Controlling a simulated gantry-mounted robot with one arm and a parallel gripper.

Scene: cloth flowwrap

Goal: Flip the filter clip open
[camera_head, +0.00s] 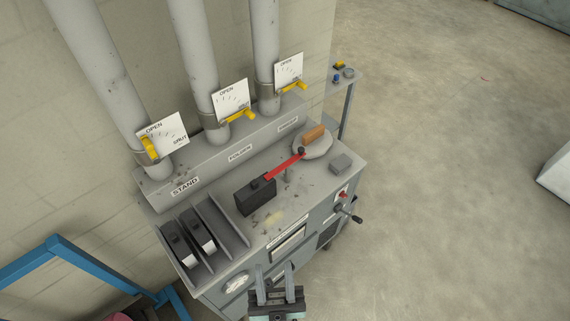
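No part is marked as the filter clip, and I cannot tell for certain which part it is. A long red lever (284,167) runs from a black block (255,195) on the cabinet top to a dark pivot beside a round grey disc (314,147). A tan block (313,134) stands on the disc. My gripper (275,268) is at the bottom centre, in front of the cabinet's front face. Its two fingers point up and stand apart with nothing between them. It is well apart from the lever.
Three pipes with yellow valve handles (149,147) rise behind the grey cabinet (290,205). Black blocks (200,231) sit between dividers at left. A crank (347,212) juts from the cabinet's right front. A blue frame (95,268) stands at lower left. The floor at right is clear.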

